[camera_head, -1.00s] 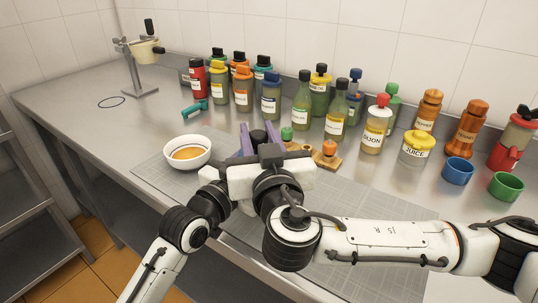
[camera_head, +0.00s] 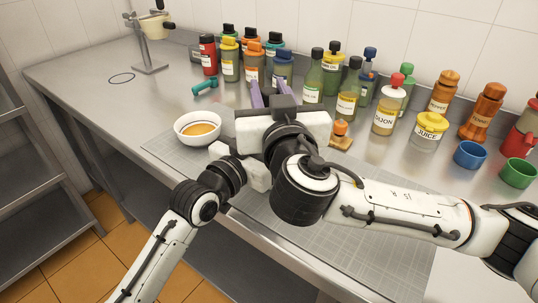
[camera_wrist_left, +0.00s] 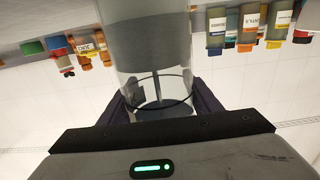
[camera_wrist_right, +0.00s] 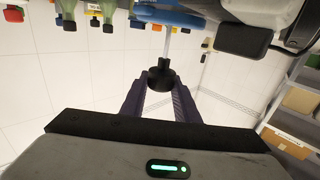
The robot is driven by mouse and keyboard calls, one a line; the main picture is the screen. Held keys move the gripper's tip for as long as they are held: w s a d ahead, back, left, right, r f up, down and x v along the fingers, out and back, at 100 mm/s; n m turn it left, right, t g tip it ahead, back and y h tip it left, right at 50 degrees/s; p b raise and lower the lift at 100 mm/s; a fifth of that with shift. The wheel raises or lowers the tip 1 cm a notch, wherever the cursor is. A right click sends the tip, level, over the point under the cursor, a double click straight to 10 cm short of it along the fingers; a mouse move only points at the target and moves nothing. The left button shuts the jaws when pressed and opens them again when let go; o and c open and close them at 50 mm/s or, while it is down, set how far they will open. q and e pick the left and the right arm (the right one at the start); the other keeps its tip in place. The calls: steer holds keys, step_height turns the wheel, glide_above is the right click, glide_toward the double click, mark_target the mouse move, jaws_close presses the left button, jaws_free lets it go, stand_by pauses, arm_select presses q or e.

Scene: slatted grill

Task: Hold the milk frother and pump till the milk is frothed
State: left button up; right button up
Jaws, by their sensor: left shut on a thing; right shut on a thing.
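The milk frother's clear glass body (camera_wrist_left: 150,40) stands between the fingers of my left gripper (camera_wrist_left: 162,108) in the left wrist view. A thin rod and a dark ring show inside, with greyish contents. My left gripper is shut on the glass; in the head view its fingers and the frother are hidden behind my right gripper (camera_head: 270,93). In the right wrist view my right gripper's purple fingers are shut on the black plunger knob (camera_wrist_right: 160,76). A length of pale rod (camera_wrist_right: 167,47) shows between the knob and the blue lid (camera_wrist_right: 170,17).
A white bowl (camera_head: 198,127) of orange liquid sits left of my grippers. Bottles, including a juice jar (camera_head: 430,127), line the back. A blue cup (camera_head: 469,154) and green cup (camera_head: 519,172) stand right. A teal tool (camera_head: 205,88) lies behind the bowl.

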steer(key=shift+r, duration=0.35)
steer(key=shift+f, duration=2.35)
steer(key=o, duration=1.2)
steer(key=shift+r, duration=0.1)
steer(key=shift+s+d+r, duration=0.1)
steer(key=shift+s+d, duration=0.05)
steer(key=shift+s, duration=0.85)
steer(key=shift+s+d+f, duration=0.1)
steer(key=shift+s+d, duration=0.1)
steer(key=shift+s, duration=0.8)
steer(key=shift+s+d+r, duration=0.1)
steer(key=shift+s+d, duration=0.05)
steer(key=shift+s, duration=0.85)
